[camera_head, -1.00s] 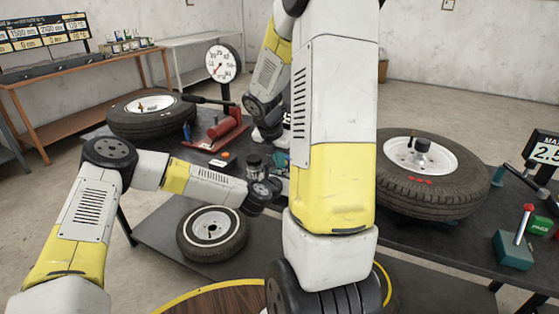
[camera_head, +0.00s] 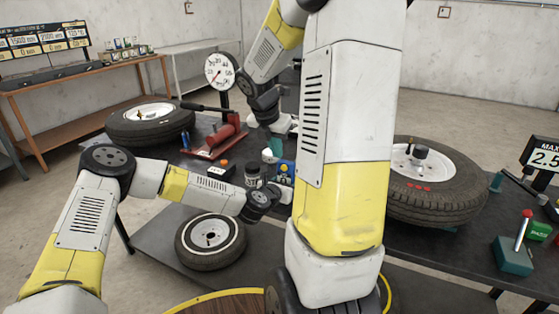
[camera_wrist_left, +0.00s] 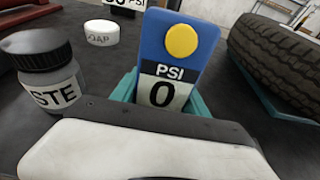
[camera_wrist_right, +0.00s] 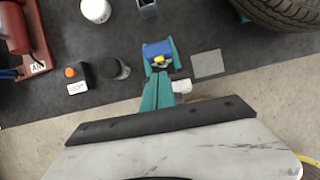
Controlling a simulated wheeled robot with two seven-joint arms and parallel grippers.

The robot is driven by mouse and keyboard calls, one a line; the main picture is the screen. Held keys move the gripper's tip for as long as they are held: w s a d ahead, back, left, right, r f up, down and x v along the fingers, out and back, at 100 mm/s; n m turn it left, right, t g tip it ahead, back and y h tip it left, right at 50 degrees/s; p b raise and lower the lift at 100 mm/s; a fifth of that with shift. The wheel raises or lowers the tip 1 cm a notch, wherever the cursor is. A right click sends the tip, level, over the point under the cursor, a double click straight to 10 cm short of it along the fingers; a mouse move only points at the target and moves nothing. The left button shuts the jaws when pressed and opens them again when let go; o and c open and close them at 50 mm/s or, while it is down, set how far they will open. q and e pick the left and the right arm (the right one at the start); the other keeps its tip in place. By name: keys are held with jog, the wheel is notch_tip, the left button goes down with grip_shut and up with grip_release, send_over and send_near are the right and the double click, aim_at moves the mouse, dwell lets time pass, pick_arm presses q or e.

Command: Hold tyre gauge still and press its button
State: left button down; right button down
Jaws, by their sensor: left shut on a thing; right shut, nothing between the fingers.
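The tyre gauge (camera_wrist_left: 178,50) is a blue block with a round yellow button (camera_wrist_left: 181,41) and a PSI display reading 0. My left gripper (camera_wrist_left: 163,88) is shut on it, a teal finger on each side, and holds it upright. The gauge also shows small in the head view (camera_head: 287,167) and in the right wrist view (camera_wrist_right: 155,48), with its yellow button (camera_wrist_right: 159,59). My right gripper (camera_wrist_right: 158,78) is shut and empty, its teal fingers close to the gauge. I cannot tell whether they touch it. In the head view the right gripper (camera_head: 273,149) is partly hidden.
A dark paste jar (camera_wrist_left: 48,75) stands left of the gauge, with a white soap tin (camera_wrist_left: 101,33) behind. A small box with an orange button (camera_wrist_right: 76,78) lies beside the jar.

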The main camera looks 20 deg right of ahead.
pick_arm(q)
jog(key=shift+f, duration=0.15)
pick_arm(e)
jog(key=shift+v, duration=1.2)
pick_arm(q)
jog(key=shift+c, duration=2.4)
grip_release()
